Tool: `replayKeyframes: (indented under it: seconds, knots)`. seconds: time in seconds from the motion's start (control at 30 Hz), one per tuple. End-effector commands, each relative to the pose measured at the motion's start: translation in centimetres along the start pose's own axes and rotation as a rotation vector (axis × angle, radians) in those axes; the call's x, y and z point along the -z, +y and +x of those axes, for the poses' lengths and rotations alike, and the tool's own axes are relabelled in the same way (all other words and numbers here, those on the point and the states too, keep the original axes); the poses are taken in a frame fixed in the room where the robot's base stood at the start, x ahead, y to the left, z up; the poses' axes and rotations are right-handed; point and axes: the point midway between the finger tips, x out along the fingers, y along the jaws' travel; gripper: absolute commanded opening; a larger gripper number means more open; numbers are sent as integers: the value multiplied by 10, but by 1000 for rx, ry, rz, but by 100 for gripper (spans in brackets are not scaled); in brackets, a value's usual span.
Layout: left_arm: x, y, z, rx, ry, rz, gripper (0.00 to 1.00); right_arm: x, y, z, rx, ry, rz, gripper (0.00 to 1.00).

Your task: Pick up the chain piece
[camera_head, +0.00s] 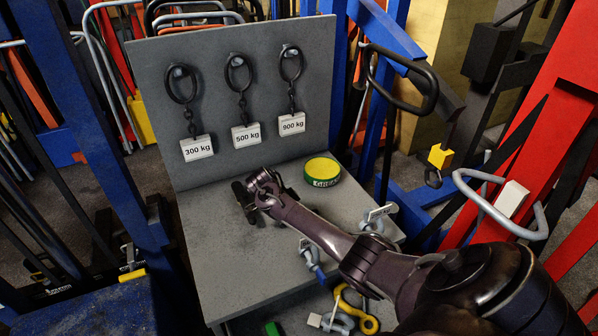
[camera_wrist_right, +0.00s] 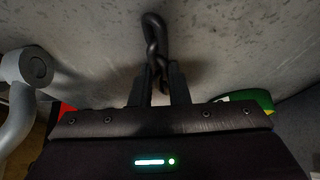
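The chain piece (camera_wrist_right: 154,35) is a short run of dark metal links. In the right wrist view it extends from between the fingers of my right gripper (camera_wrist_right: 160,80) toward the top, over a grey surface. I cannot tell whether the fingers press on it or only stand around it. In the head view my right arm reaches in from the lower right, and its gripper (camera_head: 250,192) is over the grey board's flat part. Dark shapes there overlap, so chain and fingers are hard to separate. My left gripper is not in view.
Three dark rings with chains and tags hang on the upright grey panel (camera_head: 255,62): 300 kg, 500 kg (camera_head: 246,134) and 900 kg. A green-yellow round tin (camera_head: 322,172) stands close to the right gripper. Shackles (camera_head: 312,258) and a yellow hook (camera_head: 354,312) lie nearer the front.

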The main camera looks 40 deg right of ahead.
Motion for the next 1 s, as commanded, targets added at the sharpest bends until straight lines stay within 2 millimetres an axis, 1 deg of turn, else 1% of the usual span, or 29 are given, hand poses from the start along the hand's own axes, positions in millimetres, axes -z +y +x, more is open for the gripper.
replayKeyframes:
  seconds: [0.03,0.07,0.37,0.57,0.67,0.73,1.0]
  knots:
    - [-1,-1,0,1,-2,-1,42,0,0,0,0,0,0,3]
    - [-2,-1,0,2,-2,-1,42,0,0,0,0,0,0,0]
    - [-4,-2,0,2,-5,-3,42,1,0,-1,1,0,1,0]
    - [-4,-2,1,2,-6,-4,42,6,-1,-9,3,1,3,0]
    - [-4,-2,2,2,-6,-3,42,12,-1,-21,5,1,2,0]
    - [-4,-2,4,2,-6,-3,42,20,-2,-33,5,1,4,0]
    - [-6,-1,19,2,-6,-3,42,59,-1,-101,6,2,3,0]
